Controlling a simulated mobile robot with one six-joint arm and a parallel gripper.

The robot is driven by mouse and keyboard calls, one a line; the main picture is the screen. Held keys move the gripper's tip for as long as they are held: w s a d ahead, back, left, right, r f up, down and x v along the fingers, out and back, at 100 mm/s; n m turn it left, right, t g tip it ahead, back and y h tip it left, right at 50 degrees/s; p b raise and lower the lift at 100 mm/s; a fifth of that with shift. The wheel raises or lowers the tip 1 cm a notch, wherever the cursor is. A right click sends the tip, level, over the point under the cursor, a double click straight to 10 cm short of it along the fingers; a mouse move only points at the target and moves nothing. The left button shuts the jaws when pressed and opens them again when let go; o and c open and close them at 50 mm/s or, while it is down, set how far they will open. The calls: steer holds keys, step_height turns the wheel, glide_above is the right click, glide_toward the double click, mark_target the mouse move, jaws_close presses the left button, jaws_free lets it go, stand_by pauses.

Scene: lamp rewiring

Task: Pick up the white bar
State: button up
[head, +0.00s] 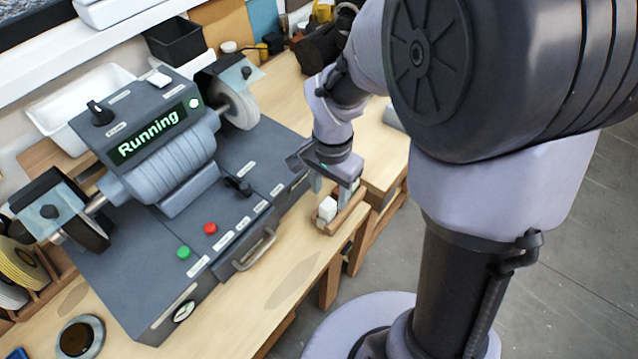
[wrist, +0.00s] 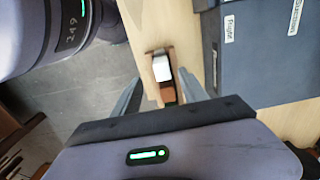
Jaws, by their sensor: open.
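The white bar (head: 327,208) stands at the near end of a small wooden tray (head: 347,217) on the bench, close to its front edge. In the wrist view the white bar (wrist: 161,69) shows at the far end of the tray (wrist: 148,66), with a brown bar (wrist: 167,93) beside it. My gripper (head: 334,189) is open and points down above the tray. In the wrist view its two fingers (wrist: 159,82) reach forward on either side of the tray, with nothing held between them.
A grey grinding machine (head: 170,150) with a lit "Running" display and two wheels fills the bench left of the tray. Its drawer handle (head: 254,250) sticks out at the front. A metal dish (head: 80,338) lies at the lower left. Bare bench shows in front of the machine.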

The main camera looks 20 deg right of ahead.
mark_target(328, 203)
steer(key=f+b, duration=0.1)
steer(key=f, duration=0.2)
steer(key=f+b, duration=0.1)
steer(key=f, duration=0.2)
steer(key=shift+w+a+f+b, duration=0.1)
steer(key=shift+w+b, duration=0.1)
steer(key=shift+b, duration=0.1)
jaws_close()
stand_by(0.9)
